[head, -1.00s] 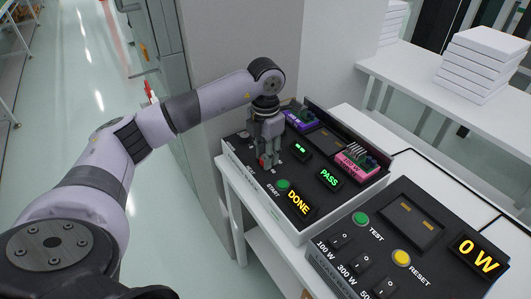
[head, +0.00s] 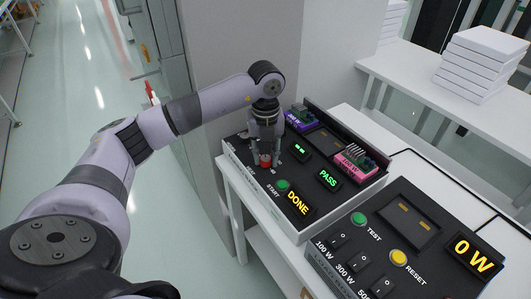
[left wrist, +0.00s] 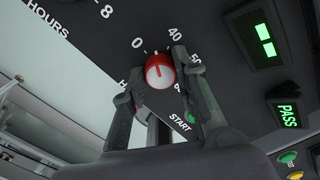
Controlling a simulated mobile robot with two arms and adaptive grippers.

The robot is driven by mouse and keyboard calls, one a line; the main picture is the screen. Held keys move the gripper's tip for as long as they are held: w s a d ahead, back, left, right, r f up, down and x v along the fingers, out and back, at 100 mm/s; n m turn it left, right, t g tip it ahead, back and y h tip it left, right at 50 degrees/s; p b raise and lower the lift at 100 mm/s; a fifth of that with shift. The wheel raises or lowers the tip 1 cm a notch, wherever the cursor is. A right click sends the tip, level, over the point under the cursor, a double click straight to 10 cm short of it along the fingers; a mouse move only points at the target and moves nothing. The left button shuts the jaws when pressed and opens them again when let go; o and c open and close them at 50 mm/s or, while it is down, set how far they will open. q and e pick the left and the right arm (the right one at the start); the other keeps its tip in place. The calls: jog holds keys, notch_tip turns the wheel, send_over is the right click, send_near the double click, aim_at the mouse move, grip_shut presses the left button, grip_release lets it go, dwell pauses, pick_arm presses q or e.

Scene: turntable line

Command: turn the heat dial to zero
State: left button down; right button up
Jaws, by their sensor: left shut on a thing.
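My right gripper is not in view.
The same panel (head: 238,150) holds a green START button (head: 283,185), a DONE display (head: 299,203) and a PASS display (head: 328,179). A second black box (head: 320,258) with switches and a 0 W display stands at front right. A grey wall (head: 240,50) rises behind.

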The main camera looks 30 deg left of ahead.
aim_at(266, 158)
pick_arm(q)
jog(key=n+p, duration=0.1)
jog(key=n, duration=0.4)
jog(key=shift+n, duration=0.4)
dwell(0.3)
jog(key=c, duration=1.2)
grip_release()
jog(key=shift+c, duration=0.2)
notch_tip(266, 158, up, 12)
